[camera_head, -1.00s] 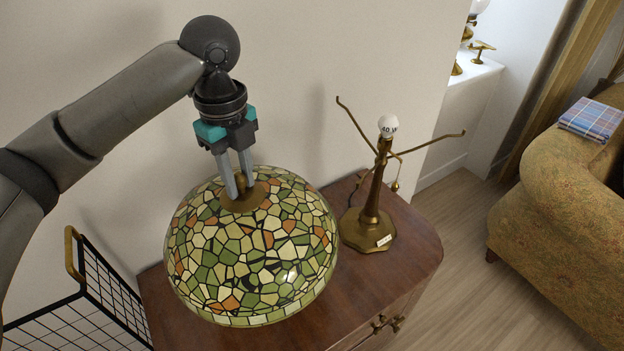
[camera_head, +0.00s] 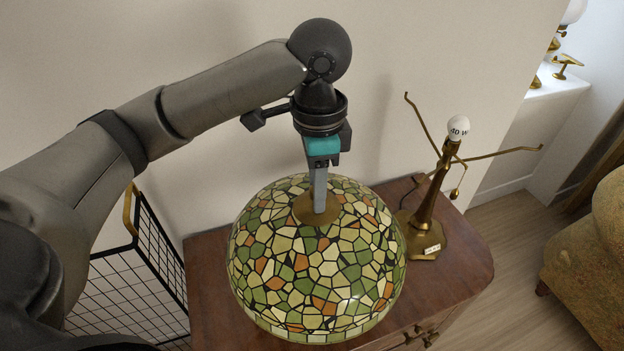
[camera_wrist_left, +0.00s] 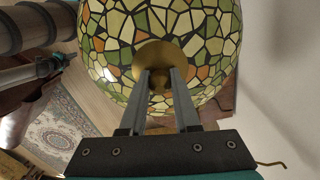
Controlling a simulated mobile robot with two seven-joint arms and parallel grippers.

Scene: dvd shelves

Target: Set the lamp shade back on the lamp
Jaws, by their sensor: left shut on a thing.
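The lamp shade (camera_head: 318,275) is a dome of green, cream and orange glass pieces with a brass cap on top. It is at the wooden cabinet, left of the lamp; I cannot tell whether its rim touches the top. My left gripper (camera_head: 320,208) points down and is shut on the knob at the shade's cap. The left wrist view shows both fingers at the knob (camera_wrist_left: 160,84) and the shade (camera_wrist_left: 110,30) below. The lamp (camera_head: 430,205) stands upright with a brass base, spread arms and a bare bulb (camera_head: 458,127).
The wooden cabinet (camera_head: 455,270) carries the lamp and has drawers in front. A black wire basket (camera_head: 130,285) stands at its left. A patterned armchair (camera_head: 590,265) is at the right. The wall is close behind.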

